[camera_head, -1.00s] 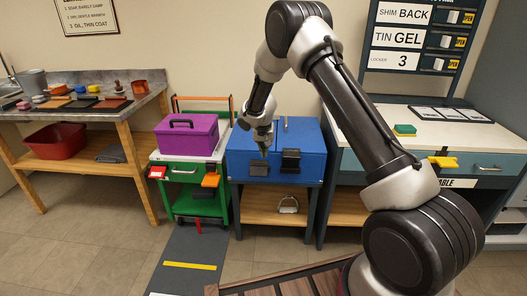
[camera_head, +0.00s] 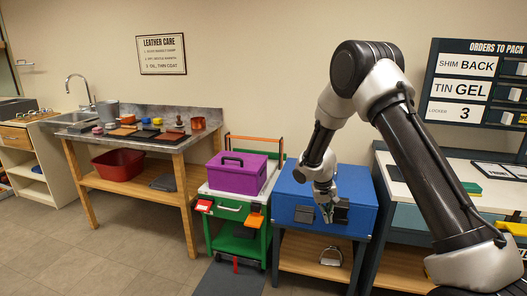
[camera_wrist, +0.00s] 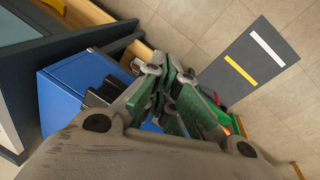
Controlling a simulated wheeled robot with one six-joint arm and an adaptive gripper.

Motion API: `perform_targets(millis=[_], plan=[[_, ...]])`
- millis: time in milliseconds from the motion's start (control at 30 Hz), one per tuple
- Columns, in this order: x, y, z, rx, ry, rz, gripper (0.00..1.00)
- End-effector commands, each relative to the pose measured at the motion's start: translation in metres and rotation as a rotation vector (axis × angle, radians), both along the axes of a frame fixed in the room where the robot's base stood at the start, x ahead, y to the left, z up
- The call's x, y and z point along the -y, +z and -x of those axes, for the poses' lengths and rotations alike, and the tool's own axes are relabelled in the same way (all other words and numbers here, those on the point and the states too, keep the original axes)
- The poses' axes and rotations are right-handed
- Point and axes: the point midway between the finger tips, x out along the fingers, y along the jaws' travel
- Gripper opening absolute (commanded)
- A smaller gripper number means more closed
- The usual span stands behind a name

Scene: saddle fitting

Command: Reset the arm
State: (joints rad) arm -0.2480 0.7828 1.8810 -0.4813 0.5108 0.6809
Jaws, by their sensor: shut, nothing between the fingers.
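My arm reaches in from the right of the head view and bends down at the elbow. My gripper (camera_head: 328,208) is shut and empty, hanging in front of the blue chest (camera_head: 352,183). In the wrist view my gripper (camera_wrist: 172,78) shows its fingers drawn together, with the blue chest (camera_wrist: 60,105) behind and to the left. I cannot tell in the head view how close the fingertips are to the chest's front.
A green cart (camera_head: 230,230) with a purple box (camera_head: 235,178) stands left of the chest. A wooden workbench (camera_head: 165,140) holds several small items, with a red tub (camera_head: 118,164) below. A white-topped counter (camera_head: 495,190) is at right. Floor at front left is clear.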

Motion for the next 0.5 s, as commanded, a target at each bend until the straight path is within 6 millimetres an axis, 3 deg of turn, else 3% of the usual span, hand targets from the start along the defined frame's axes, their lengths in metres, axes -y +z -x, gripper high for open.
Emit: perform_targets(millis=[267, 500], plan=[[0.038, 0.100, 0.098, -0.147, 0.097, 0.001, 0.00], [0.065, 0.199, 0.204, -0.172, 0.140, -0.078, 0.00]])
